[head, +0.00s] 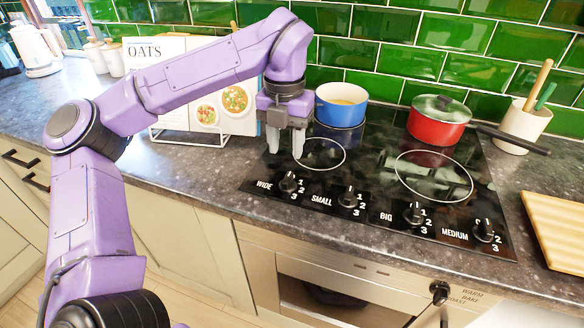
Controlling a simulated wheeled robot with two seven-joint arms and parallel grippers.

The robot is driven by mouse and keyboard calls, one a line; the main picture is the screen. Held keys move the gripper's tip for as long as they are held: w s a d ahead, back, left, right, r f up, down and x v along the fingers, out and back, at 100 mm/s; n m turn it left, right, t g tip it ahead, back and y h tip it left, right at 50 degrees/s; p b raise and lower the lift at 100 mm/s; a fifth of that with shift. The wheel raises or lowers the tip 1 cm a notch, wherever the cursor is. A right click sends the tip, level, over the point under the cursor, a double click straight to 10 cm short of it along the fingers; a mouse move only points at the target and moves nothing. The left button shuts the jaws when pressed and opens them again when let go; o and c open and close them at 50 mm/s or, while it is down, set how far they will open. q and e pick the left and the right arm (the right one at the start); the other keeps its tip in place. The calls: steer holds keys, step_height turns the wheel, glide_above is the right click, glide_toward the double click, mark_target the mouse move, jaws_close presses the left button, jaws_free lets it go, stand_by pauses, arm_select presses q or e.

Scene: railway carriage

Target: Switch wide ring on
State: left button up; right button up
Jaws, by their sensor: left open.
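The wide knob (289,184) is a black knob on the front left of the black glass hob (375,160), beside the label WIDE and the numbers 1, 2, 3. Its exact setting is too small to tell. My left gripper (286,148) is open and empty, its fingers pointing down, above and a little behind the wide knob, apart from it. It is over the left part of the hob, near an unlit ring (320,166). My right gripper is not in view.
Knobs marked SMALL (351,197), BIG (414,213) and MEDIUM (484,230) line the hob front. A blue pot (341,112) and a red lidded pan (437,127) stand at the back. A cookbook (165,55) is behind my left arm. A board (560,228) lies right.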

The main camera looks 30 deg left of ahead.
mark_target(288, 177)
arm_select(q)
step_height(288, 177, down, 7)
steer(key=shift+w+d+f, duration=0.1)
steer(key=shift+w+f, duration=0.05)
steer(key=shift+f, duration=0.4)
jaws_close()
